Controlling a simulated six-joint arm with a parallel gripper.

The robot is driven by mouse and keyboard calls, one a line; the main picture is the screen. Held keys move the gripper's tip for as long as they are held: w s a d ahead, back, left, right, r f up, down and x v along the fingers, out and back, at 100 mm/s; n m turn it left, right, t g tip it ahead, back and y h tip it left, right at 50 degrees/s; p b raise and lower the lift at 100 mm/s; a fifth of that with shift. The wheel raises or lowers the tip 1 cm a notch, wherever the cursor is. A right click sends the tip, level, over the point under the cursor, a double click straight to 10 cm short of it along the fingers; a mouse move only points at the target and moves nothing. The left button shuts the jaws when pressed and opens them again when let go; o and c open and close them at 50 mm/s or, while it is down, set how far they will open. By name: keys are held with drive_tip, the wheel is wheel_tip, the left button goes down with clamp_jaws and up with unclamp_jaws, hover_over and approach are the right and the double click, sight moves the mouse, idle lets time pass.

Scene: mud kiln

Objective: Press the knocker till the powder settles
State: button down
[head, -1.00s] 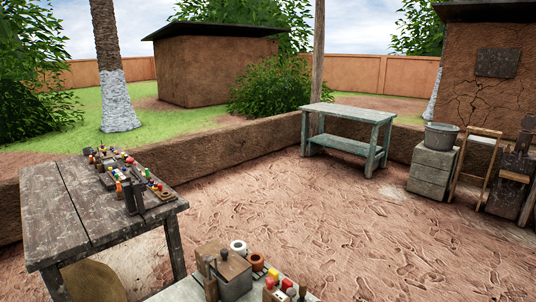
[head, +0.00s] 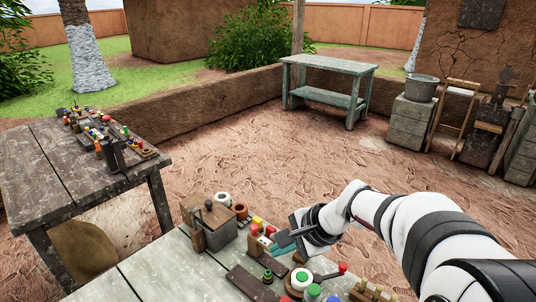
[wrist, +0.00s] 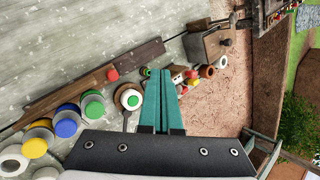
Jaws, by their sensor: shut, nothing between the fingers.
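A wooden and metal box (head: 208,226) with a small round knob on top stands on the pale bench (head: 150,272) in the head view. It also shows in the wrist view (wrist: 205,46). I cannot tell for sure which part is the knocker, and I see no powder. My gripper (head: 278,248), with teal fingers, is shut and empty over the bench, right of the box and apart from it. In the wrist view my gripper (wrist: 155,74) points between a green button in a white ring (wrist: 130,97) and small coloured blocks near the box.
A wooden strip with a red knob (wrist: 112,75) and a row of coloured buttons, including a blue one (wrist: 66,127), lie on the bench. A dark table (head: 75,165) with small parts stands left. A teal table (head: 328,75) stands behind. The mud floor between is clear.

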drive_tip(key=w+d+f+m+t, duration=0.1)
drive_tip(key=w+d+f+m, duration=0.1)
drive_tip(key=w, duration=0.3)
drive_tip(key=w+d+f+m+t+h, duration=0.1)
drive_tip(key=w+d+f+m, duration=0.2)
drive_tip(key=w+d, duration=0.1)
drive_tip(key=w+d+f+m+t, duration=0.1)
drive_tip(key=w+d+f+m, duration=0.1)
drive_tip(key=w, duration=0.5)
drive_tip(key=shift+d+f+m+t+h, duration=0.3)
drive_tip(key=shift+d+f+m, duration=0.15)
drive_tip(key=shift+d, duration=0.5)
drive_tip(key=shift+s, duration=0.1)
drive_tip(key=shift+f, duration=4.4)
drive_tip(key=shift+f, duration=0.4)
drive_tip(key=shift+f, duration=0.9)
